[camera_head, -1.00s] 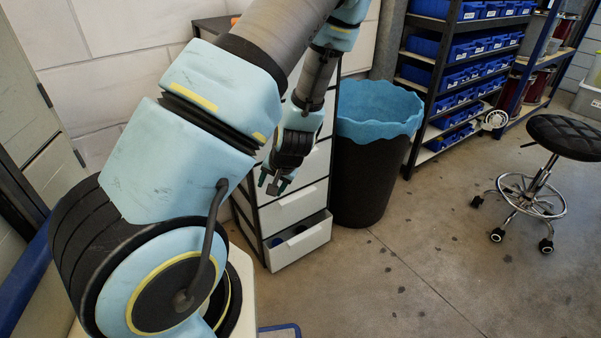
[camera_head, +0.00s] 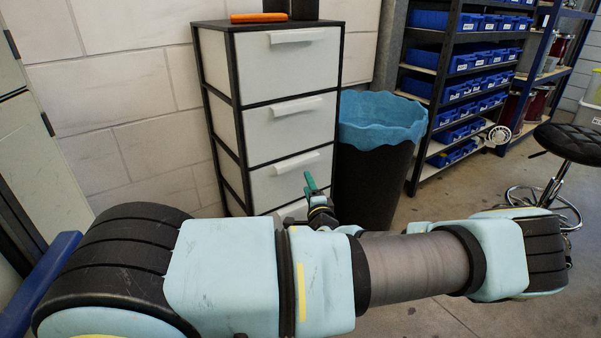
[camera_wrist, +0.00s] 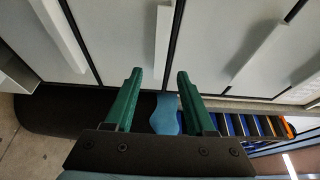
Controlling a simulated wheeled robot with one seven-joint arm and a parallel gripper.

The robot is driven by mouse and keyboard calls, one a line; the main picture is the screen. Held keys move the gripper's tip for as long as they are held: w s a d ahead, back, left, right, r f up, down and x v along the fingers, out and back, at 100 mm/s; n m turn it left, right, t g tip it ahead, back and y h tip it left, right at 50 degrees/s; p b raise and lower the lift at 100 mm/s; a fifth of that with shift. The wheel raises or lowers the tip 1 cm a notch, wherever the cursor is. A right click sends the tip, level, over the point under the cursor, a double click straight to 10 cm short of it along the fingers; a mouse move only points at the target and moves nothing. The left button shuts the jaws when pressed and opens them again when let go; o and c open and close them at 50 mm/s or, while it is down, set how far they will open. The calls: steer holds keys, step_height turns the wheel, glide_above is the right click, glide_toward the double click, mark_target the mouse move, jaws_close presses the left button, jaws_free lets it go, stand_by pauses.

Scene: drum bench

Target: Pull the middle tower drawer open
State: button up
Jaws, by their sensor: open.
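The drawer tower has a black frame and white drawers with long white bar handles. Top (camera_head: 285,72), second (camera_head: 292,132) and third (camera_head: 290,183) drawers are shut. The bottom is mostly hidden behind my arm. My gripper (camera_head: 309,183), with green fingers, is in front of the tower, over the third drawer in the head view. In the wrist view my gripper (camera_wrist: 158,85) is open and empty. The second drawer's handle (camera_wrist: 162,45) lies ahead between the fingertip lines, apparently not touched. The third drawer's handle (camera_wrist: 58,30) is left, the top drawer's handle (camera_wrist: 262,52) right.
A black bin (camera_head: 370,185) with a blue liner (camera_head: 380,120) stands close right of the tower. An orange item (camera_head: 258,17) lies on the tower top. A shelf with blue boxes (camera_head: 470,60) and a stool (camera_head: 570,145) are farther right. A block wall is left.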

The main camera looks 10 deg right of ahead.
mark_target(300, 166)
steer(key=w, duration=1)
steer(key=shift+w+a, duration=0.25)
steer(key=shift+a, duration=0.05)
steer(key=shift+c, duration=0.3)
steer(key=c, duration=0.8)
steer(key=shift+f, duration=0.1)
jaws_close()
steer(key=shift+s+f, duration=0.1)
steer(key=shift+f, duration=0.05)
